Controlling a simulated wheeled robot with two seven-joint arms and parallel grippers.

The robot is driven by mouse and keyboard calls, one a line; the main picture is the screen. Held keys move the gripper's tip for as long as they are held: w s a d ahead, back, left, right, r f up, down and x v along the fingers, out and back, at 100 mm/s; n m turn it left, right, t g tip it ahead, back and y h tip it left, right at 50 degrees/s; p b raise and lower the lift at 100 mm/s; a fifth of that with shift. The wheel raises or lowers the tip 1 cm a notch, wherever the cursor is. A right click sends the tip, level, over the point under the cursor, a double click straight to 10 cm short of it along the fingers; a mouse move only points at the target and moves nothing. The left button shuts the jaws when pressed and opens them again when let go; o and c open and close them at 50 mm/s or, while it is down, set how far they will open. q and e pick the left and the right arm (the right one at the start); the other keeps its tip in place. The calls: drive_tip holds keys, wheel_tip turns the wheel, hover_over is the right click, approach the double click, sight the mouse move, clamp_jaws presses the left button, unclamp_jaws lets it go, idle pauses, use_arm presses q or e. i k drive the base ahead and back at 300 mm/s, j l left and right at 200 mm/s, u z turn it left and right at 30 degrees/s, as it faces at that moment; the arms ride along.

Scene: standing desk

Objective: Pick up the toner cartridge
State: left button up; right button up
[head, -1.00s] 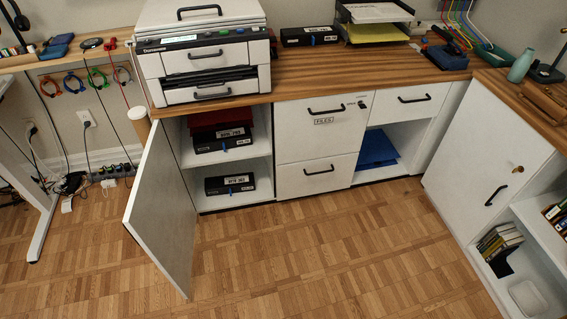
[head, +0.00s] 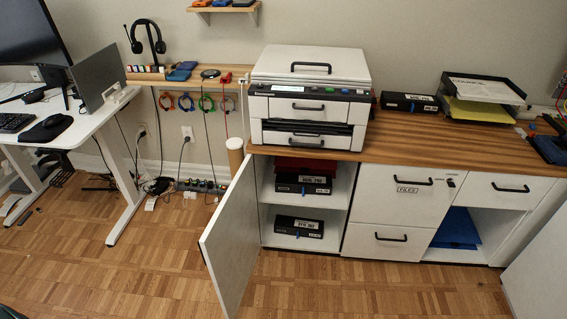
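Three black toner cartridges with white labels and blue tabs show in the head view. One toner cartridge (head: 408,103) lies on the wooden counter, right of the printer (head: 309,98). Another toner cartridge (head: 302,184) is on the upper shelf of the open cabinet (head: 265,215), in front of or under a dark red item (head: 305,165). A third toner cartridge (head: 298,227) is on the lower shelf. The label text is too small to read surely. Neither gripper is in view.
The cabinet door (head: 232,240) stands open into the room, left of the shelves. A paper tray (head: 478,95) sits on the counter at right. A white desk (head: 75,130) stands at left. The parquet floor (head: 380,290) in front is clear.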

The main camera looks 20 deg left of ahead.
sight(285, 182)
drive_tip(key=i+j+z, duration=0.1)
drive_tip(key=j, duration=0.35)
drive_tip(key=i+j, duration=0.1)
drive_tip(key=j, duration=0.3)
drive_tip(key=j+z, duration=0.15)
drive_tip(key=j, duration=0.3)
drive_tip(key=j+z, duration=0.15)
drive_tip(key=j, duration=0.8)
drive_tip(key=k+j+z, duration=0.2)
drive_tip(key=j, duration=0.75)
drive_tip(key=i+z, duration=0.1)
drive_tip(key=z, duration=2.05)
drive_tip(key=i, duration=1.05)
